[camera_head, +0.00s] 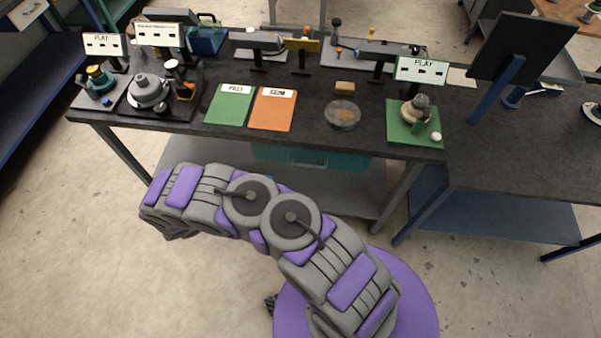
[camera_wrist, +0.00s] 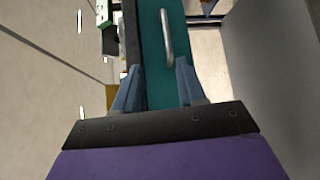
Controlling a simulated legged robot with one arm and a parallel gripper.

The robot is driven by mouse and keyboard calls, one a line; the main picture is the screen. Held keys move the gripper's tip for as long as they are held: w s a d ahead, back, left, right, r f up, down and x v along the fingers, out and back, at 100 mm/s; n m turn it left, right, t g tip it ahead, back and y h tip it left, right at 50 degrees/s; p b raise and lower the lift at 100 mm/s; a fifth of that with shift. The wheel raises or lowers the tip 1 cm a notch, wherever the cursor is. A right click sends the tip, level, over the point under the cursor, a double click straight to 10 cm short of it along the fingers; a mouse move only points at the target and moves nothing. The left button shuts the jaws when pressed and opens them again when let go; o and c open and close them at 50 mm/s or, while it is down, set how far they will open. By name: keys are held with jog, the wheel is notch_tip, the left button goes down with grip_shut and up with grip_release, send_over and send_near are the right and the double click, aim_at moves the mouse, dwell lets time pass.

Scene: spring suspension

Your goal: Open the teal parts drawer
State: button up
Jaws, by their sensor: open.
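The teal parts drawer (camera_head: 330,161) sits under the front edge of the dark workbench in the head view, partly hidden by my arm. In the wrist view its teal front (camera_wrist: 151,50) runs up from between my fingers, with a silver bar handle (camera_wrist: 167,38) near the top. My gripper (camera_wrist: 157,75) is open, its two blue-grey fingers apart with nothing held between them. The handle lies beyond the fingertips, nearer the right finger, and appears apart from both. I cannot make out my gripper in the head view.
The workbench top (camera_head: 310,118) holds a green folder (camera_head: 230,108), an orange folder (camera_head: 273,112), a glass bowl (camera_head: 342,114) and several devices with signs. A grey lower shelf (camera_head: 190,155) lies beneath. A second bench (camera_head: 530,155) stands at right. The floor before the bench is clear.

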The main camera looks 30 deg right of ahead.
jog(key=f+b+x, duration=0.1)
jog(key=b+x, duration=0.1)
jog(key=x, duration=1.4)
jog(key=shift+f+t+b, duration=0.3)
jog(key=shift+f+b, duration=0.05)
jog(key=shift+w+d, duration=0.1)
jog(key=shift+d, duration=0.05)
jog(key=shift+c, duration=0.4)
grip_shut()
